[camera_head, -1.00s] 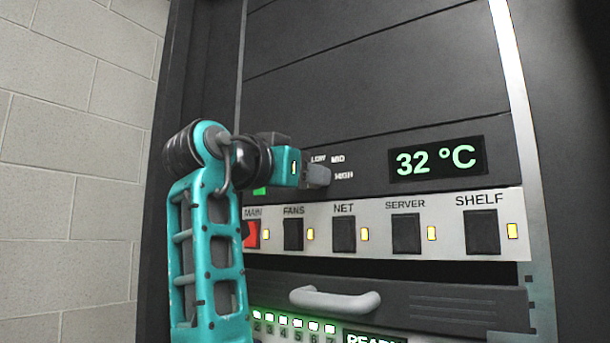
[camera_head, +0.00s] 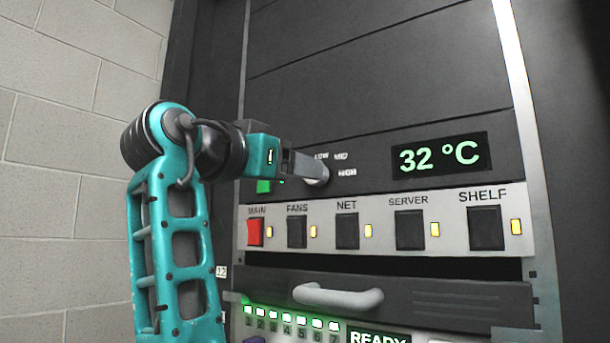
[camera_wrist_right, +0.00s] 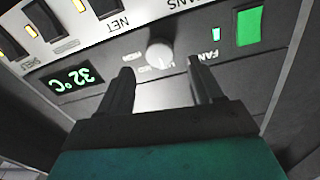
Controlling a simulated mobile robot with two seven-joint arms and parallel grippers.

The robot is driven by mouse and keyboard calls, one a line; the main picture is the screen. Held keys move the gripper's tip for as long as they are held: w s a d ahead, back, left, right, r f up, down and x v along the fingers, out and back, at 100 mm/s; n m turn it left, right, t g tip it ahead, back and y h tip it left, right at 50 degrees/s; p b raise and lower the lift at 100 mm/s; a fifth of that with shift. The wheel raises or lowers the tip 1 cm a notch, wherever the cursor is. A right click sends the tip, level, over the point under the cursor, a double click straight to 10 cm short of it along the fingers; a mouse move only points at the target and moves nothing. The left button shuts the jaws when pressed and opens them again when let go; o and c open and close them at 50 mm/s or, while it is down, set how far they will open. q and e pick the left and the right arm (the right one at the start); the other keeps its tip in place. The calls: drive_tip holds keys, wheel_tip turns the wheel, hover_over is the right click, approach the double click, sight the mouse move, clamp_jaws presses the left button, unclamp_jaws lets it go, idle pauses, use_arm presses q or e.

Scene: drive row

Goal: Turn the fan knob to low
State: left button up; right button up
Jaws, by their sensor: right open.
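The fan knob (camera_head: 315,172) is a pale grey round knob on the dark panel, left of the temperature display. LOW, MID and HIGH labels sit around it. My right gripper (camera_head: 298,166) is beside it, and its fingers hide part of the knob. In the right wrist view the knob (camera_wrist_right: 160,54) shows between and just beyond the two open fingertips of my right gripper (camera_wrist_right: 159,66). I see no finger clearly touching it. The knob's pointer is too small to read. My left gripper is not in view.
The display (camera_head: 439,156) reads 32 °C. Below is a row of switches, with a red MAIN switch (camera_head: 255,232) and dark FANS switch (camera_head: 297,232). A green patch (camera_wrist_right: 249,27) lies beside the FAN label. A grey handle (camera_head: 338,297) juts out lower down.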

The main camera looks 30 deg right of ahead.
drive_tip(key=v, duration=0.8)
drive_tip(key=shift+b, duration=0.3)
drive_tip(key=shift+f, duration=0.1)
